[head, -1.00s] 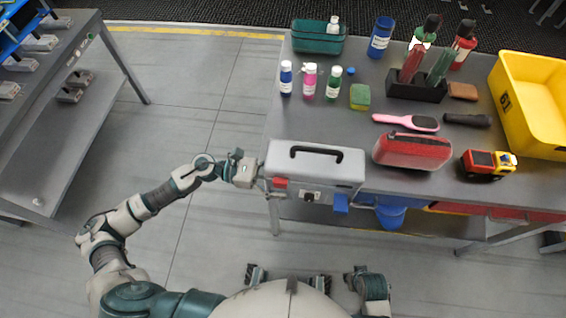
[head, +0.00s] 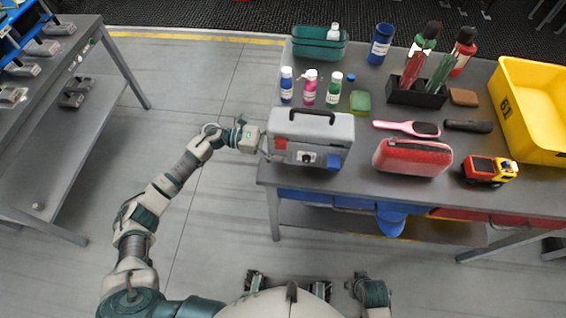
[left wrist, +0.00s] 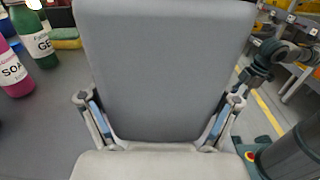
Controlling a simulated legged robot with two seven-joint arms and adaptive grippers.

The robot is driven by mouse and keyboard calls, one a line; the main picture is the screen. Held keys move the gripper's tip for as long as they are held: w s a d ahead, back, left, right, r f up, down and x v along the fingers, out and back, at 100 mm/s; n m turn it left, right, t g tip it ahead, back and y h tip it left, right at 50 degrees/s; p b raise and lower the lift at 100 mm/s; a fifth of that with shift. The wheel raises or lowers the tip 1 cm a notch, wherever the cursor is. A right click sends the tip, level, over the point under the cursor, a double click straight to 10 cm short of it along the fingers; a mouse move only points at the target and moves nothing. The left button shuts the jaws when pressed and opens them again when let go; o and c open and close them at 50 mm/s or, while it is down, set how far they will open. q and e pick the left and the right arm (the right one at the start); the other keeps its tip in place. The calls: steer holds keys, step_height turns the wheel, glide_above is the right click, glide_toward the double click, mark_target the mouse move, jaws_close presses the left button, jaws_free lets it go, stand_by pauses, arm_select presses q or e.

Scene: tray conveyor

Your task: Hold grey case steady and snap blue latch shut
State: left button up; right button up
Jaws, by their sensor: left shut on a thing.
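The grey case (head: 325,128) stands upright at the near left corner of the table, its black handle (head: 305,112) on top. A red latch (head: 280,143) is on the left of its front. The blue latch (head: 334,162) is low on the right of the front; I cannot tell whether it is fully closed. My left gripper (head: 262,143) is shut on the case's left end. In the left wrist view, the gripper's fingers (left wrist: 158,118) sit on both sides of the case (left wrist: 165,60).
A red pouch (head: 412,158) lies close right of the case. Small bottles (head: 309,88) and a green sponge (head: 360,103) stand behind it. A yellow bin (head: 535,120) and toy truck (head: 490,170) are at the right.

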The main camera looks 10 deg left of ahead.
arm_select(q)
steer(key=shift+w+a, duration=0.1)
steer(key=shift+w, duration=0.9)
steer(key=shift+f, duration=1)
steer(key=shift+f, duration=0.15)
steer(key=shift+f+b, duration=0.2)
steer(key=shift+b, duration=0.1)
steer(key=o, duration=1.6)
steer(key=shift+c, duration=0.2)
steer(key=shift+s, duration=0.1)
steer(key=c, duration=1.6)
steer(key=shift+o, duration=0.2)
